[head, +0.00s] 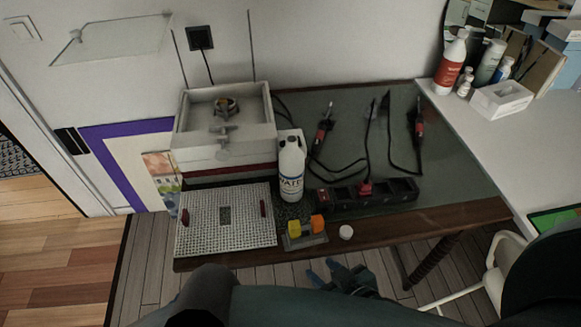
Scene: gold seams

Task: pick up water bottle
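The water bottle (291,172) is white with a dark cap and a label reading "WATER". It stands upright on the dark green table top (455,180), just right of a white box-like unit. My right gripper (322,270) is below the table's front edge in the picture, apart from the bottle. Its two bluish fingertips look spread, with nothing between them. My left gripper is not in view.
Left of the bottle are the box unit (224,150) and a white grid plate (225,222). Right of it are a black power strip (345,195) and soldering irons with cables.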

